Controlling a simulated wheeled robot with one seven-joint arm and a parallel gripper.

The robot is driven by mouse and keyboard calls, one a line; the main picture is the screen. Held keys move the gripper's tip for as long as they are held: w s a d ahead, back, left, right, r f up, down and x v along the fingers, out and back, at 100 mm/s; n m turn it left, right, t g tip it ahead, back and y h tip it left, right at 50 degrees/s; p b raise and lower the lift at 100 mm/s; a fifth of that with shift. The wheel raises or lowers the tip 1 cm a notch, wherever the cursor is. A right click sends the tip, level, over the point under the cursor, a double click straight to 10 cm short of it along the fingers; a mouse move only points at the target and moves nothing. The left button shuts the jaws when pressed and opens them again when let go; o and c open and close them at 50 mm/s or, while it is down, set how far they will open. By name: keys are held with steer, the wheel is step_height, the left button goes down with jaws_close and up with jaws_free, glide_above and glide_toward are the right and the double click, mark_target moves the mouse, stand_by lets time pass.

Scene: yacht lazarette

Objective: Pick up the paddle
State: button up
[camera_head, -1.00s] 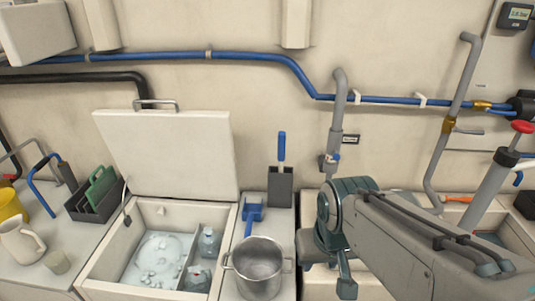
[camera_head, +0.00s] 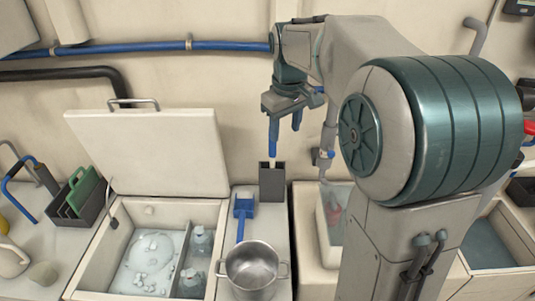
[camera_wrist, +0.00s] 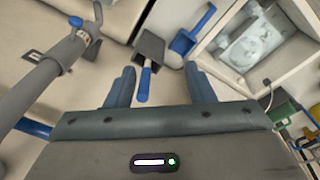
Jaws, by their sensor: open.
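The paddle, seen as a blue handle (camera_head: 273,141) on a pale shaft, stands upright in a dark grey holder (camera_head: 272,184) at the back of the narrow counter. Its lower end is hidden in the holder. My gripper (camera_head: 284,123) is above the holder, pointing down, with its blue fingers open. In the wrist view, the paddle handle (camera_wrist: 144,86) lies between the two spread fingers of my gripper (camera_wrist: 163,84), nearer the left one. The jaws are not closed on it. The grey holder also shows in the wrist view (camera_wrist: 151,43), beyond the fingertips.
A blue scoop (camera_head: 244,209) lies on the counter left of the holder, behind a metal pot (camera_head: 253,268). An open-lidded cooler (camera_head: 122,212) stands left. A grey tap pipe (camera_head: 328,135) is close on the right. A blue pipe (camera_head: 130,47) runs along the wall.

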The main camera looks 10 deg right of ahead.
steer(key=w+n, duration=0.1)
steer(key=w, duration=0.3)
steer(key=w+r+n+p, duration=0.1)
steer(key=w, duration=0.3)
steer(key=w+a+n+p, duration=0.1)
steer(key=w, duration=0.3)
steer(key=shift+w+r+n+g+h, duration=0.25)
steer(key=shift+w+n+g+h, duration=0.05)
steer(key=shift+w+g, duration=0.1)
steer(key=shift+w+f, duration=0.1)
steer(key=shift+f, duration=0.1)
steer(key=f, duration=0.7)
steer(key=shift+w+d+f, duration=0.25)
steer(key=shift+d+f, duration=0.05)
steer(key=shift+f, duration=0.1)
steer(key=p, duration=0.1)
glide_above(272, 151)
steer(key=shift+w+d+f, duration=0.1)
steer(key=shift+w+f, duration=0.1)
steer(key=shift+f, duration=1.2)
steer(key=shift+w+d+f, duration=0.1)
steer(key=shift+w+f, duration=0.05)
steer(key=shift+f, duration=1.25)
jaws_close()
